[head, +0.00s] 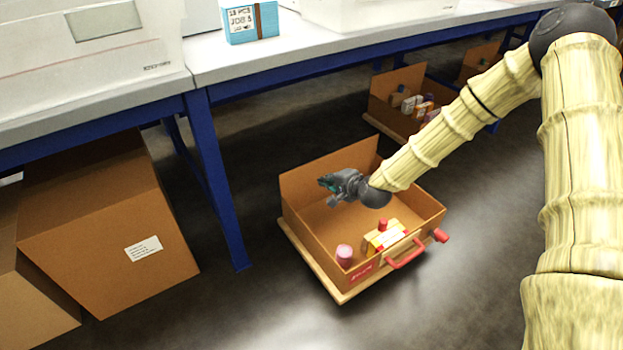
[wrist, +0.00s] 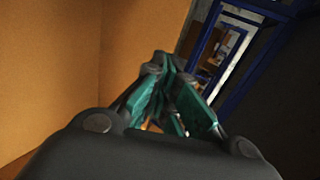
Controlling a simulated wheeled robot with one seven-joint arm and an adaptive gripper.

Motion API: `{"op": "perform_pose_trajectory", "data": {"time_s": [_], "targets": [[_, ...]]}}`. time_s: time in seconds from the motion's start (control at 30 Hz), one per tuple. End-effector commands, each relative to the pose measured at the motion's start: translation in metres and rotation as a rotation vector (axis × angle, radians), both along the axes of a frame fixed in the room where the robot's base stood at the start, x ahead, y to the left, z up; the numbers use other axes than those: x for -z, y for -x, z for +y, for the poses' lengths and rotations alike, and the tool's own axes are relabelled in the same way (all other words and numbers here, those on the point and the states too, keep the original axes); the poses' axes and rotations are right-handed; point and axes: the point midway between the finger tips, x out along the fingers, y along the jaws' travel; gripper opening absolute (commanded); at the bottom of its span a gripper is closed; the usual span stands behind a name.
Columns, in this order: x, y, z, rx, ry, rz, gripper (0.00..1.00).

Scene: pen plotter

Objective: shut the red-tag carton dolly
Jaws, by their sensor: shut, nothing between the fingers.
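The red-tag carton dolly (head: 318,262) is an open brown carton on a wooden base, on the floor in front of the blue-legged table. Its red tag (head: 361,272) and red handle (head: 405,256) are on the near side. It holds a pink cylinder (head: 344,255) and a yellow box (head: 383,236) with a red top. My gripper (head: 326,184) is over the carton's far left part, pointing left. In the wrist view, my gripper (wrist: 167,68) is shut and empty, near a brown cardboard wall (wrist: 48,60). I cannot tell whether it touches that wall.
A blue table leg (head: 218,185) stands just left of the dolly. Big brown cartons (head: 105,220) sit under the table at left. Another open carton (head: 396,85) with small goods stands under the table behind. The floor in front is clear.

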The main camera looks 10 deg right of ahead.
Motion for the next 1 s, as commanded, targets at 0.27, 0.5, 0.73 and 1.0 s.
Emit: {"op": "perform_pose_trajectory", "data": {"time_s": [0.27, 0.5, 0.73, 1.0], "targets": [[0.019, -0.026, 0.010, -0.001, 0.002, -0.002, 0.00], [0.040, -0.058, 0.022, 0.000, 0.001, 0.000, 0.00], [0.053, -0.089, 0.034, -0.003, 0.002, -0.002, 0.00], [0.051, -0.113, 0.041, -0.001, 0.002, -0.001, 0.00]]}}
